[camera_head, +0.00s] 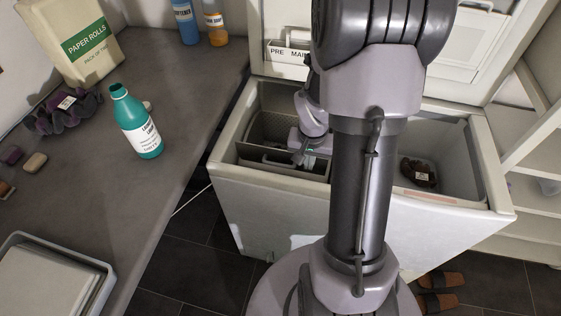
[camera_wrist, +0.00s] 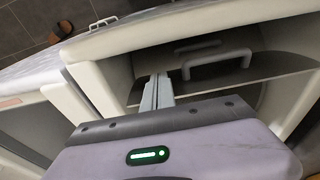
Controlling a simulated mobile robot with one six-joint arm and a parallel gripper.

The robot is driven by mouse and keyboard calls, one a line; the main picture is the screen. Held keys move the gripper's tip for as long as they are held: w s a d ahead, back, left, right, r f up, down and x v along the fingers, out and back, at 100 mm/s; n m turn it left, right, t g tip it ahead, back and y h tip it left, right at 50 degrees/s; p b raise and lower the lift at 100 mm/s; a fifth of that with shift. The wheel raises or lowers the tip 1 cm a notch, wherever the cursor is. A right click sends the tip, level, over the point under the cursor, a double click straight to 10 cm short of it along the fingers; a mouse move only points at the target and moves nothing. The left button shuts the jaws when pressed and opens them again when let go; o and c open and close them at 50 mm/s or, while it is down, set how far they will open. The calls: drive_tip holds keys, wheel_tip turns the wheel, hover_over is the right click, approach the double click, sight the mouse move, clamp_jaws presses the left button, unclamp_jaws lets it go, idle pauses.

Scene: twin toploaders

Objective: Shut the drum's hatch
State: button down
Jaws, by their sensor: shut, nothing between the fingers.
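The drum sits in the left tub of the white toploader (camera_head: 270,181), whose lid (camera_head: 465,45) is raised. In the head view a grey perforated panel (camera_head: 280,103) stands up at the back of this tub, with a dark space in front of it. A grey flap with a pale handle (camera_head: 270,160) lies near the front. In the wrist view a pale handle (camera_wrist: 217,64) stands on a grey panel, with a darker handle behind it. My gripper (camera_wrist: 156,92) is shut and empty, down inside the tub beside the pale handle; contact cannot be told. My arm hides part of the tub.
The right tub holds a dark bundle (camera_head: 418,173). The counter at left carries a green bottle (camera_head: 137,122), paper rolls (camera_head: 82,45), a dark cloth (camera_head: 62,110) and a grey tray (camera_head: 95,268). Shelves (camera_head: 535,195) stand at right, and slippers (camera_head: 440,280) lie on the floor.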

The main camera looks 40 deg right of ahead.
drive_tip(key=shift+w+d+r+p, duration=0.2)
drive_tip(key=shift+w+d+p, duration=0.05)
drive_tip(key=shift+w+d, duration=0.35)
drive_tip(key=shift+w+d+r+p, duration=0.15)
drive_tip(key=shift+w+d+p, duration=0.1)
drive_tip(key=shift+w+d, duration=0.3)
drive_tip(key=shift+d, duration=0.25)
drive_tip(key=shift+w, duration=0.1)
drive_tip(key=w+d, duration=0.2)
drive_tip(key=shift+w+d+f, duration=0.15)
drive_tip(key=shift+d+f, duration=0.15)
drive_tip(key=shift+d, duration=0.1)
drive_tip(key=shift+w+d+f+b, duration=0.35)
drive_tip(key=shift+w+d+f, duration=0.65)
drive_tip(key=shift+d, duration=0.2)
